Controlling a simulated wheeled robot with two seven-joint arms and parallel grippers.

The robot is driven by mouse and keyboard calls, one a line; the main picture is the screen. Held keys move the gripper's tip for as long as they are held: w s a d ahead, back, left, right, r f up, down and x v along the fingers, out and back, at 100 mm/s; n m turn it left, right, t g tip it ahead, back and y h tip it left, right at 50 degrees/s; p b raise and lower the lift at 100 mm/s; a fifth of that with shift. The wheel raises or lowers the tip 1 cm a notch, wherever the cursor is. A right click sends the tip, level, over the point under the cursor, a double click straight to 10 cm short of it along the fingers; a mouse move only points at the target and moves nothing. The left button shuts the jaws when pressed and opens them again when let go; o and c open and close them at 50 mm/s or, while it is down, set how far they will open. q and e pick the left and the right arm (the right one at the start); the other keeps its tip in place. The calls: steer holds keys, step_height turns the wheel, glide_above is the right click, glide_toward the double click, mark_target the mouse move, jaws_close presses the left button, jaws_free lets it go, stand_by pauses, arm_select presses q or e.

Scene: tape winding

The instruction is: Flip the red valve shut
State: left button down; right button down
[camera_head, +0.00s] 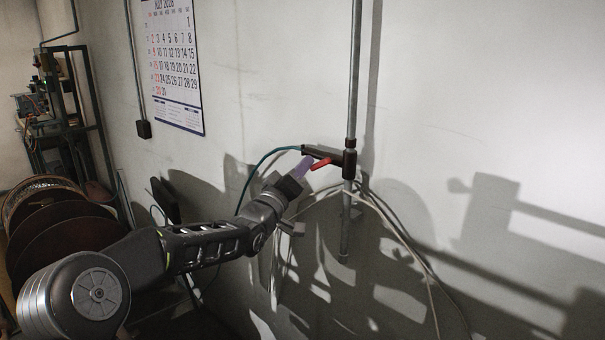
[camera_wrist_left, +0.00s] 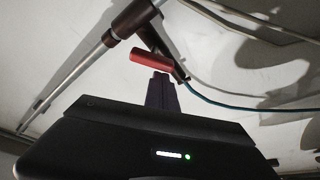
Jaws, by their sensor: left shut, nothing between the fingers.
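The red valve handle (camera_head: 321,164) sits on a dark branch fitting (camera_head: 322,152) that runs left from a vertical metal pipe (camera_head: 354,75) on the wall. It also shows in the left wrist view, where the red handle (camera_wrist_left: 156,61) lies just past my fingertips. My left gripper (camera_head: 303,166) is shut and empty, with its purple-grey fingers close beside the handle. In the left wrist view the left gripper (camera_wrist_left: 161,82) points at the handle; I cannot tell whether it touches. My right gripper is in neither view.
A teal hose (camera_head: 257,170) leaves the fitting's left end. Pale cables (camera_head: 410,245) hang along the wall below the valve. A calendar (camera_head: 174,65) hangs at upper left. Large brown reels (camera_head: 62,225) and a rack (camera_head: 85,115) stand at the left.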

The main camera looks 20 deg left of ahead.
arm_select(q)
steer(key=s+f+n+g+y+b, duration=0.2)
steer(key=s+n+b, duration=0.4)
steer(key=s+n, duration=0.2)
steer(key=shift+d+n+b, duration=0.3)
steer(key=shift+n, duration=0.1)
stand_by(0.7)
steer(key=shift+r, duration=0.1)
